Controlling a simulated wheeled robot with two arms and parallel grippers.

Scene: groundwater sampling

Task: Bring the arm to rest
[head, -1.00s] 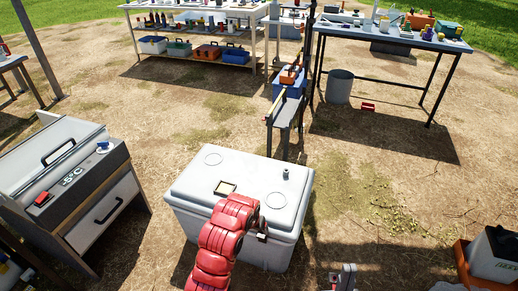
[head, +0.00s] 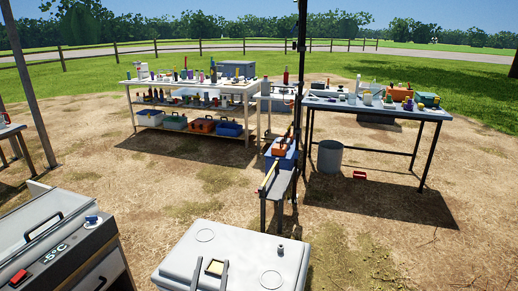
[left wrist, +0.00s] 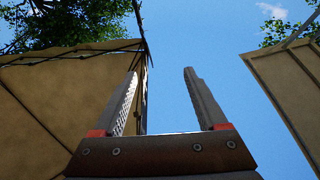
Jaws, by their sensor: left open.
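My left gripper (head: 211,264) shows at the bottom of the head view as two dark upright fingers in front of the lid of a white cooler box (head: 222,240). In the left wrist view the same gripper (left wrist: 161,73) points up at blue sky. Its two fingers stand apart with nothing between them. Most of my left arm is out of the head view. My right gripper shows in neither view.
A grey freezer unit reading -5°C (head: 62,252) stands at the lower left. A narrow stand (head: 278,187) is beyond the cooler. Shelved table (head: 190,85) and blue-grey table (head: 380,108) hold many small items. A grey bin (head: 329,157) stands below. Open dirt lies between.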

